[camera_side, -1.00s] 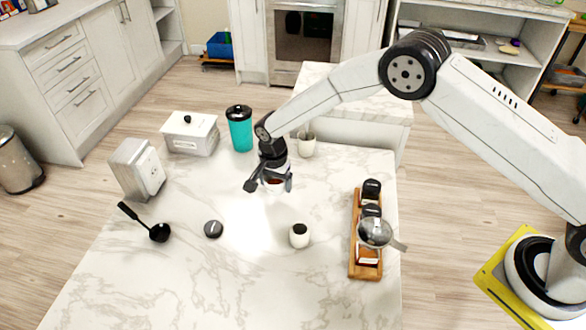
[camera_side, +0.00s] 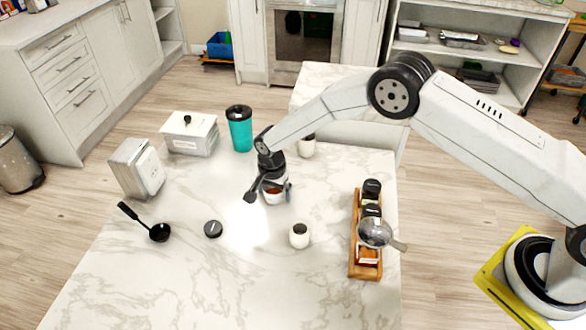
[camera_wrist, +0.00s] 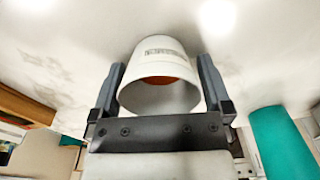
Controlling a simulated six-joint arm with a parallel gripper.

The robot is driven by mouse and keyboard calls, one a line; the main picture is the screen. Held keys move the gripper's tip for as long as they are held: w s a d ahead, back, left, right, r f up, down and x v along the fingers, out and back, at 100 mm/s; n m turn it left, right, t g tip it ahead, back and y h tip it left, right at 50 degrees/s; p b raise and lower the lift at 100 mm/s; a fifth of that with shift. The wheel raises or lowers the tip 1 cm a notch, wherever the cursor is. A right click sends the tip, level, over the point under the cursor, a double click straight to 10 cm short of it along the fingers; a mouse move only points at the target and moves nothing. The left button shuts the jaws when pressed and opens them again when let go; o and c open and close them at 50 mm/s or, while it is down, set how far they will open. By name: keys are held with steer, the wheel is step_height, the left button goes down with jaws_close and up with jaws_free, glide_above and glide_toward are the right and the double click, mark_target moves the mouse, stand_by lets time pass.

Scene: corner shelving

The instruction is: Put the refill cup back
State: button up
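A white cup with reddish-orange contents (camera_side: 274,197) is between the fingers of my gripper (camera_side: 273,188), over the middle of the marble table. In the wrist view the cup (camera_wrist: 160,60) shows small dark print on its side, its open rim toward the camera. The gripper fingers (camera_wrist: 162,92) press in on both sides of it. I cannot tell whether its base touches the table. Which place the cup belongs in is not marked in view.
A teal tumbler (camera_side: 240,129), a white lidded box (camera_side: 190,134) and another white container (camera_side: 306,149) are behind. A wooden rack (camera_side: 355,262) is right; a black ladle (camera_side: 159,232) left.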

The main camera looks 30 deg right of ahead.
steer(key=shift+r, duration=0.1)
step_height(320, 180, up, 12)
steer(key=shift+s+a, duration=0.2)
stand_by(0.8)
steer(key=shift+r, duration=0.1)
stand_by(0.4)
steer(key=s+d+r+n+t, duration=0.1)
steer(key=s+d+r+n, duration=0.4)
steer(key=s+d+r, duration=0.35)
steer(key=s+d+n, duration=0.3)
steer(key=s+d, duration=0.1)
steer(key=s, duration=0.4)
steer(key=s+d+n+t, duration=0.1)
steer(key=s+d+n, duration=0.2)
steer(key=s, duration=0.6)
steer(key=shift+d+f, duration=0.2)
steer(key=shift+d, duration=0.65)
